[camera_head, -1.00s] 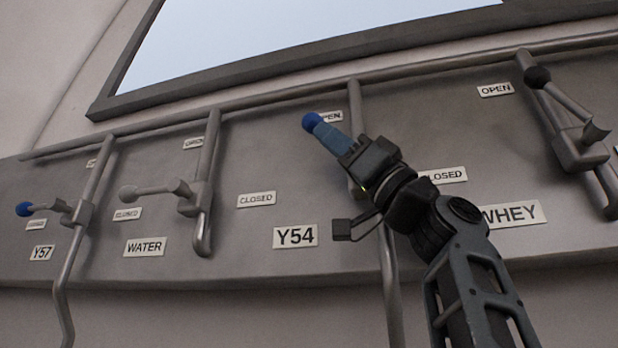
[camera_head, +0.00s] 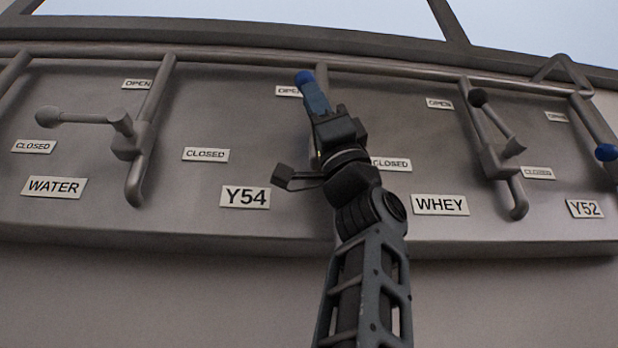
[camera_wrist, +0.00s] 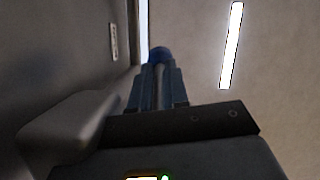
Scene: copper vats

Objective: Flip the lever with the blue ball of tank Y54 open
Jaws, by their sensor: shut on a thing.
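The Y54 lever's blue ball (camera_head: 305,77) sticks out past my gripper's fingertips, at the right end of the OPEN label (camera_head: 285,91). My gripper (camera_head: 316,98) is shut on this lever, which points up. In the wrist view, the blue ball (camera_wrist: 159,53) and the lever's rod (camera_wrist: 160,88) show between my fingers (camera_wrist: 159,85). My gripper and arm hide the lever's pivot and most of its pipe. The Y54 plate (camera_head: 245,197) and its CLOSED label (camera_head: 206,155) are down and left of my gripper.
The WATER lever (camera_head: 85,117) points left, and the WHEY lever with a dark ball (camera_head: 490,110) points up. The Y52 lever's blue ball (camera_head: 606,152) is at the right edge. A grey pipe rail (camera_head: 400,68) runs above. The wall below the panel is bare.

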